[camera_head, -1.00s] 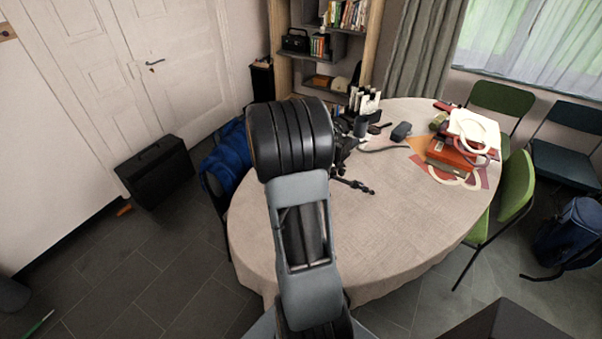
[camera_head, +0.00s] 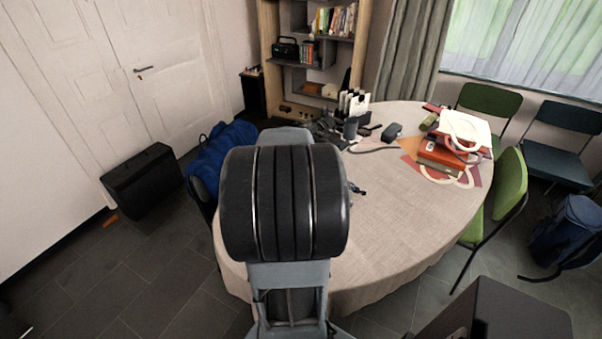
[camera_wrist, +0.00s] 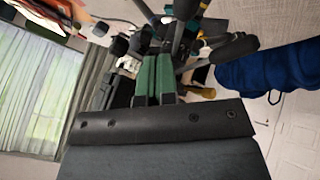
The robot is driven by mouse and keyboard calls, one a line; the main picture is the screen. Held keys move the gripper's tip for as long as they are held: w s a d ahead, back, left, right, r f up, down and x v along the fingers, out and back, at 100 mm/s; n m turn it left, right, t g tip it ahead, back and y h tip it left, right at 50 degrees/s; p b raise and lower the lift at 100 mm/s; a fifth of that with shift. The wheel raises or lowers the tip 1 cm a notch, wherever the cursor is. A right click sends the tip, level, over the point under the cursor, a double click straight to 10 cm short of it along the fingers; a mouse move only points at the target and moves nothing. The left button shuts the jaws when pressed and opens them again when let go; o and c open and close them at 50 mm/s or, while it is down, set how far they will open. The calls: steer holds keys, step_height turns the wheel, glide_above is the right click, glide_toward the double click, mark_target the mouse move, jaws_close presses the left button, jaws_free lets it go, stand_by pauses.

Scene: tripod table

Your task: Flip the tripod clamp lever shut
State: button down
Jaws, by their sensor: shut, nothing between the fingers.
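My gripper (camera_wrist: 155,62) shows in the wrist view with its green-padded fingers shut together and nothing between them. Dark tripod parts lie just beyond the fingertips, including a thick rounded arm or handle (camera_wrist: 235,48) on the right. I cannot tell whether the fingers touch the tripod. The clamp lever cannot be picked out among these parts. In the head view my arm hides most of the tripod and my gripper. Only the tip of a black tripod leg (camera_head: 358,189) shows beside the arm on the round table (camera_head: 390,220).
A stack of books and folders (camera_head: 440,160) lies at the table's right. A blue bag (camera_head: 222,150) is left of the table. Green chairs (camera_head: 507,190) stand at the right. The table's front right is bare.

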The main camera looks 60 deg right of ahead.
steer(key=shift+s+d+n+t, duration=0.4)
steer(key=shift+n+t, duration=0.1)
steer(key=shift+n, duration=0.3)
steer(key=shift+w, duration=0.1)
steer(key=shift+w+d, duration=0.15)
steer(key=shift+w, duration=0.5)
steer(key=shift+r, duration=0.1)
steer(key=shift+a+r, duration=0.2)
steer(key=shift+r, duration=0.1)
steer(key=p+v, duration=0.4)
steer(key=v, duration=0.5)
steer(key=shift+s, duration=0.1)
